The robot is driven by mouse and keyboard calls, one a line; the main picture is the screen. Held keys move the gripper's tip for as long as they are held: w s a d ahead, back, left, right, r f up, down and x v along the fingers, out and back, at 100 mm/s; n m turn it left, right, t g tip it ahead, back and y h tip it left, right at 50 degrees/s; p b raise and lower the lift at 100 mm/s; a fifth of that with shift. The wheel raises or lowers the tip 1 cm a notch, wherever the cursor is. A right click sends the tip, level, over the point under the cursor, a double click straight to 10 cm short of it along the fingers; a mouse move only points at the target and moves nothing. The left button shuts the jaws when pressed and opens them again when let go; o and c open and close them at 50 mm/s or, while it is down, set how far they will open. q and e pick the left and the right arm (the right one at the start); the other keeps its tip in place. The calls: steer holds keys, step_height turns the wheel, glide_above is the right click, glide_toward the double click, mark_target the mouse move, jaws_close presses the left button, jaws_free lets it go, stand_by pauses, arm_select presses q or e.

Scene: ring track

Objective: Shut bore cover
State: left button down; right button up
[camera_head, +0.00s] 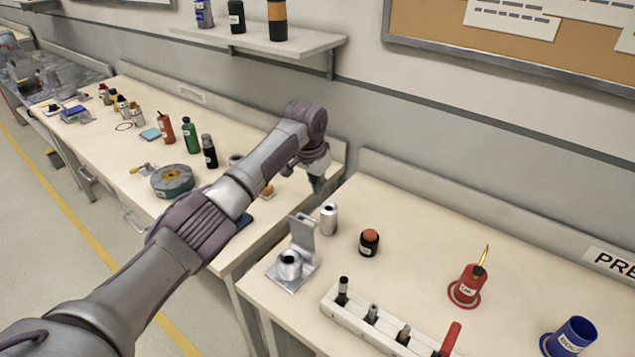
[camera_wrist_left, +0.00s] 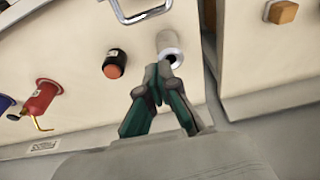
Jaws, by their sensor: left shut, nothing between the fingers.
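A silver fixture stands near the left edge of the right-hand bench in the head view. Its cover (camera_head: 303,236) is a metal plate standing upright, apart from the short round bore piece (camera_head: 290,264) on the base plate (camera_head: 291,280). My left gripper (camera_head: 318,188) is above and behind the fixture, touching nothing that I can see. In the left wrist view the left gripper (camera_wrist_left: 154,85) has its fingertips together and empty. A silver cylinder (camera_head: 329,219) stands just behind the fixture; it also shows beyond the fingertips in the wrist view (camera_wrist_left: 170,42). My right gripper is not in view.
A black pot with an orange top (camera_head: 369,243) stands right of the fixture. A white rack (camera_head: 385,330) with several tools is in front. A red can (camera_head: 467,287) and blue cup (camera_head: 572,338) stand farther right. A gap separates this bench from the left bench (camera_head: 235,245).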

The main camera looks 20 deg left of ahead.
mark_target(307, 229)
arm_select(q)
step_height(307, 229, down, 6)
steer(key=s+p, duration=0.2)
steer(key=p, duration=0.2)
steer(key=shift+a, duration=0.45)
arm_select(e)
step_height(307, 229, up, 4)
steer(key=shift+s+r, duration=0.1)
arm_select(q)
steer(key=shift+f, duration=0.1)
